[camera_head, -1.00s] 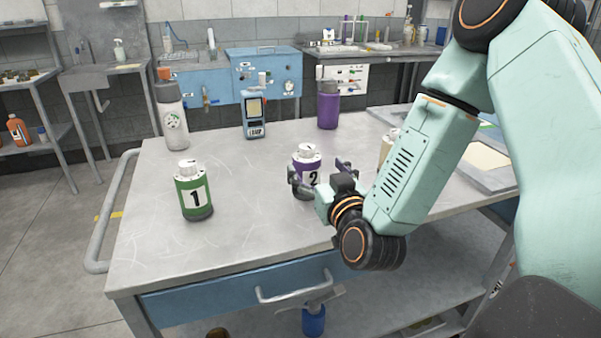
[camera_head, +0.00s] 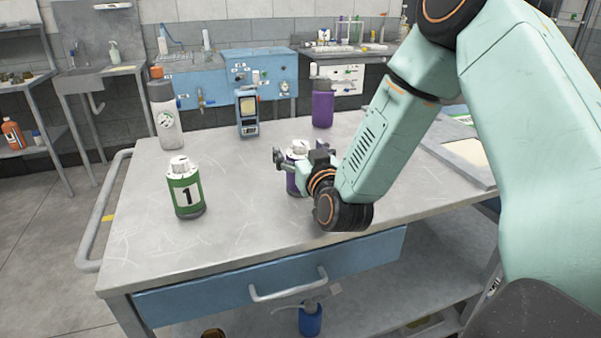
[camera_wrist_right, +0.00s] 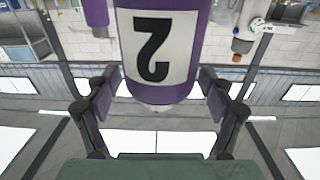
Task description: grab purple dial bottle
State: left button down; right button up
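The purple dial bottle (camera_head: 298,149), with a white dial cap, stands on the grey table and is partly hidden behind my right gripper (camera_head: 300,157). In the right wrist view the purple bottle (camera_wrist_right: 160,92) shows upside down with a "2" label, between the two spread fingers of my right gripper (camera_wrist_right: 160,98). The fingers flank the bottle closely. In the head view a small gap shows at the left finger, so the gripper looks open around it. My left gripper is not in view.
A green bottle labelled "1" (camera_head: 185,190) stands to the left on the table (camera_head: 230,235). Behind are a white bottle (camera_head: 166,122), a blue handheld meter (camera_head: 247,115) and a plain purple bottle (camera_head: 322,106). A tray (camera_head: 450,148) lies at the right. The front left tabletop is clear.

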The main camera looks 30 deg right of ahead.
grip_shut()
dwell(0.7)
